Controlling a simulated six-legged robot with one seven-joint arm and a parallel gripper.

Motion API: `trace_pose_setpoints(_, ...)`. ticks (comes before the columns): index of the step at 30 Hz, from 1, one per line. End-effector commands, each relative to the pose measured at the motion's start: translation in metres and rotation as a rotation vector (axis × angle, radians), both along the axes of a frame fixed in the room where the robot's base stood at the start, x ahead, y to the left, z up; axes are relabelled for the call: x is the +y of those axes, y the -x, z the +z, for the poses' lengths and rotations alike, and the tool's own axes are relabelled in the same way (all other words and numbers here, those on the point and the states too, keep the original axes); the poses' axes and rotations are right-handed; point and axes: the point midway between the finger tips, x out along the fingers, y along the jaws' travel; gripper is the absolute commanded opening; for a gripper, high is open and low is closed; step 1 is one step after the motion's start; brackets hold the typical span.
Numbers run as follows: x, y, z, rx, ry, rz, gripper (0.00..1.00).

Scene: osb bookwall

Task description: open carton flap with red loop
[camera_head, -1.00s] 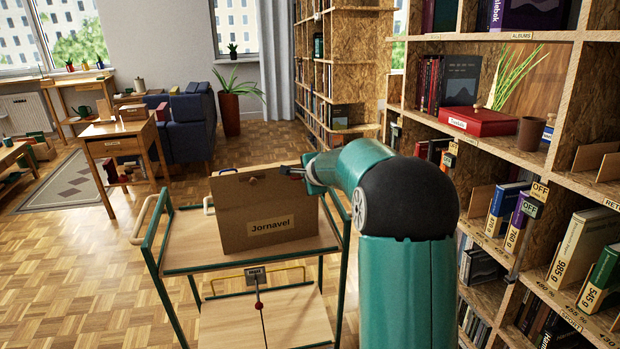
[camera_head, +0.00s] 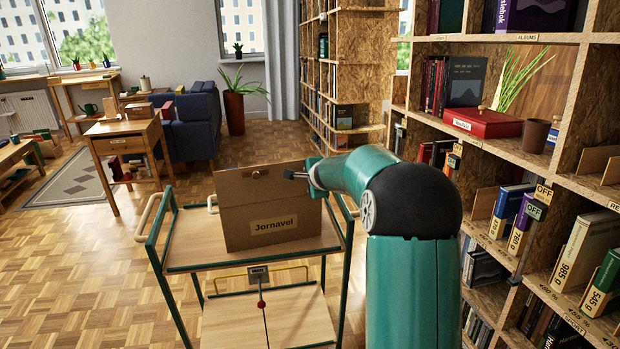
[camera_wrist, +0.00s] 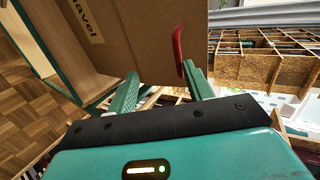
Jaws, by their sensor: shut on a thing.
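The brown cardboard carton (camera_head: 275,243), labelled Jornavel, stands on the top shelf of the trolley. Its upper panel, the flap (camera_head: 250,187), is set off from the labelled front by a horizontal crease. A small red spot of the loop shows near the flap's top (camera_head: 256,173). My gripper (camera_head: 290,174) is at the flap's upper right. In the wrist view the red loop (camera_wrist: 179,50) stands out from the cardboard beside the right finger.
The green-framed trolley (camera_head: 190,258) has wooden shelves and a lower label with a red-knobbed rod (camera_head: 261,303). A tall bookcase (camera_head: 500,150) stands close on the right of my arm. A small wooden table (camera_head: 125,140) and open parquet floor lie at the left.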

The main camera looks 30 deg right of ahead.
Motion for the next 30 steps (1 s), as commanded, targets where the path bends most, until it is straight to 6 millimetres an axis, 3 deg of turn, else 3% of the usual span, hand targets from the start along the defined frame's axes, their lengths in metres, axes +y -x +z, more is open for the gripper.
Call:
trace_pose_setpoints(1, -0.001, 0.0062, -0.0182, 0.029, -0.013, 0.001, 0.34)
trace_pose_setpoints(3, -0.0011, 0.0068, -0.0178, 0.028, -0.012, 0.0, 0.3)
trace_pose_setpoints(25, 0.0003, 0.0066, -0.0183, 0.029, -0.014, 0.001, 0.3)
trace_pose_setpoints(30, 0.0018, 0.0154, -0.0108, 0.027, -0.014, 0.001, 0.3)
